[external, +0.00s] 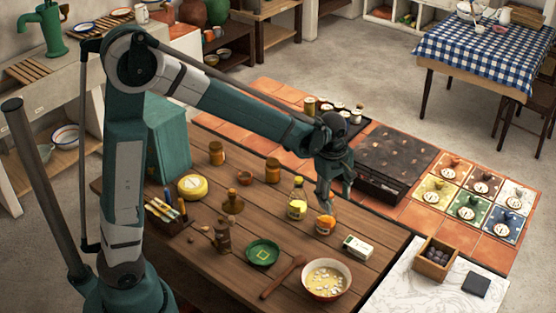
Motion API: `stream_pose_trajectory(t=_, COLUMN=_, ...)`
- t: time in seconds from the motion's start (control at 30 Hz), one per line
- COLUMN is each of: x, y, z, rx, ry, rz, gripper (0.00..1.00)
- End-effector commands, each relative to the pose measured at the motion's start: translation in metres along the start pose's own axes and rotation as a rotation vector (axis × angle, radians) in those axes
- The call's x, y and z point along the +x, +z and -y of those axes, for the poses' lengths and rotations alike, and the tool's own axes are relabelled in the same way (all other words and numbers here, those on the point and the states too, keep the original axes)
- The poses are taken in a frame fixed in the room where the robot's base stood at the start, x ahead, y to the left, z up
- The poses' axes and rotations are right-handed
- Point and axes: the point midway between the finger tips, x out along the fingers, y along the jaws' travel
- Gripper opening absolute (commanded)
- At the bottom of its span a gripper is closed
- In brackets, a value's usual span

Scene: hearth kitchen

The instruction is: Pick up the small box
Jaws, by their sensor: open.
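The small box (358,246) is white with a dark green mark and lies on the wooden table near its right edge. My gripper (333,198) is open, points down, and hangs up and left of the box in the external view. It looks empty and apart from the box. Its fingertips show just above a small jar with orange contents (325,225); I cannot tell the exact height between them.
A yellow bottle (297,205), a green plate (262,252), a wooden spoon (284,277) and a bowl of soup (326,279) stand around the box. A wooden crate (436,262) sits on the marble slab to the right. A dark stove plate (395,157) lies behind.

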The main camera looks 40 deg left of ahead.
Motion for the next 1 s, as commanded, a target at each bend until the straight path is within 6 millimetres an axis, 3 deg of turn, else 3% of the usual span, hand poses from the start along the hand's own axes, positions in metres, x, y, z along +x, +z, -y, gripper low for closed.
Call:
stream_pose_trajectory(t=0.3, x=0.056, y=0.041, z=-0.026, rx=-0.158, ry=-0.065, rz=-0.004, gripper=0.45)
stream_pose_trajectory(t=0.6, x=0.103, y=0.074, z=-0.039, rx=-0.289, ry=-0.116, rz=-0.02, gripper=0.45)
stream_pose_trajectory(t=1.0, x=0.117, y=0.083, z=-0.041, rx=-0.33, ry=-0.13, rz=-0.027, gripper=0.45)
